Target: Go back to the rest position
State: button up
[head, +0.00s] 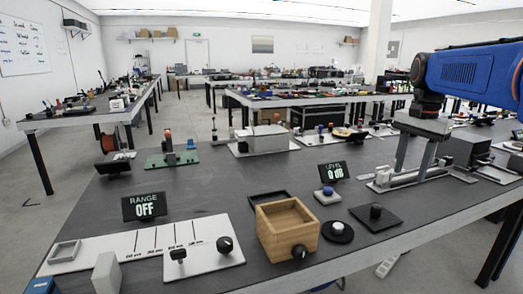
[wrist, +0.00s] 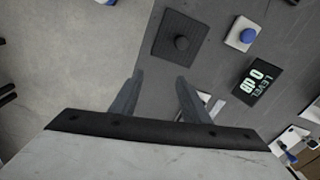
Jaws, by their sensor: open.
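My blue arm (head: 465,75) reaches in from the right in the head view. My gripper (head: 411,170) hangs from it, pointing down over the right part of the table. In the wrist view my gripper (wrist: 160,78) shows two grey fingers spread apart with nothing between them. The same plate (head: 376,217) is near the front edge of the table in the head view.
The dark table (head: 120,195) carries a wooden box (head: 287,228), a RANGE display (head: 144,206), a LEVEL display (head: 333,171), a blue button (head: 327,195) and a white panel with knobs (head: 203,250). A grey block (head: 466,150) stands right of my gripper. The air around my arm looks mostly free.

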jog(key=s+a+f+n+t, duration=0.1)
jog(key=s+a+f+n, duration=0.3)
jog(key=s+f, duration=0.2)
jog(key=s+a+f+n+t, duration=0.1)
jog(key=s+a+f+n, duration=0.2)
jog(key=s+f, duration=0.4)
jog(key=s+a+f+n+t, duration=0.2)
jog(key=s+a+f+n, duration=0.2)
jog(key=s, duration=0.8)
notch_tip(320, 180, down, 3)
jog(key=shift+s+a+r+n, duration=0.1)
jog(key=shift+s+a+n, duration=0.05)
jog(key=shift+a+n, duration=0.2)
